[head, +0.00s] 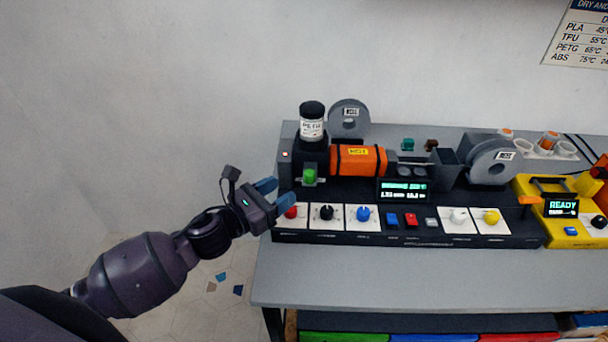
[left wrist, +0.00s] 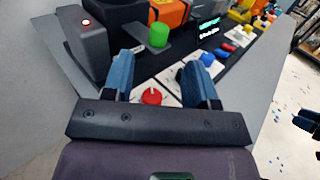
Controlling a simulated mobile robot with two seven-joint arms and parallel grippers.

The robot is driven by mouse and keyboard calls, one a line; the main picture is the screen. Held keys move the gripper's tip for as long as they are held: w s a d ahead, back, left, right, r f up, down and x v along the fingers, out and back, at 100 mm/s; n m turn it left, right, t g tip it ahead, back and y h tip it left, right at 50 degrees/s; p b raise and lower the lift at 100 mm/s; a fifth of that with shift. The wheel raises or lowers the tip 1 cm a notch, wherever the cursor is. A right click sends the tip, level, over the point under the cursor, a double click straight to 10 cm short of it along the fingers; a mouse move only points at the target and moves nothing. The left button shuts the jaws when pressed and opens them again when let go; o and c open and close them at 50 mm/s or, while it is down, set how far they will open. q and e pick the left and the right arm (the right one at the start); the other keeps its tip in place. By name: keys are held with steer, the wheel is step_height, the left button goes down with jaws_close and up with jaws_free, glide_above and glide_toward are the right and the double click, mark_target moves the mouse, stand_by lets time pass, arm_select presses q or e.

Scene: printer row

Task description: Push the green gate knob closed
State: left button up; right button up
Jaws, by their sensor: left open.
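My left gripper (head: 267,190) is open and empty at the machine's left front corner, to the left of and nearer than the green knob. In the left wrist view its two blue fingers (left wrist: 160,78) are spread, with the red knob (left wrist: 152,96) showing between them. They look apart from the green knob.
Black (head: 326,213) and blue (head: 363,214) knobs stand on white plates along the front panel. An orange cylinder (head: 358,160) lies right of the green knob. A grey post (left wrist: 87,48) with a red light stands left of it. The table's front strip (head: 400,277) is clear.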

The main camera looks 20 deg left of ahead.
mark_target(306, 176)
arm_select(q)
steer(key=x, duration=0.7)
steer(key=shift+w+d, duration=0.15)
steer(key=shift+w, duration=0.15)
jaws_close()
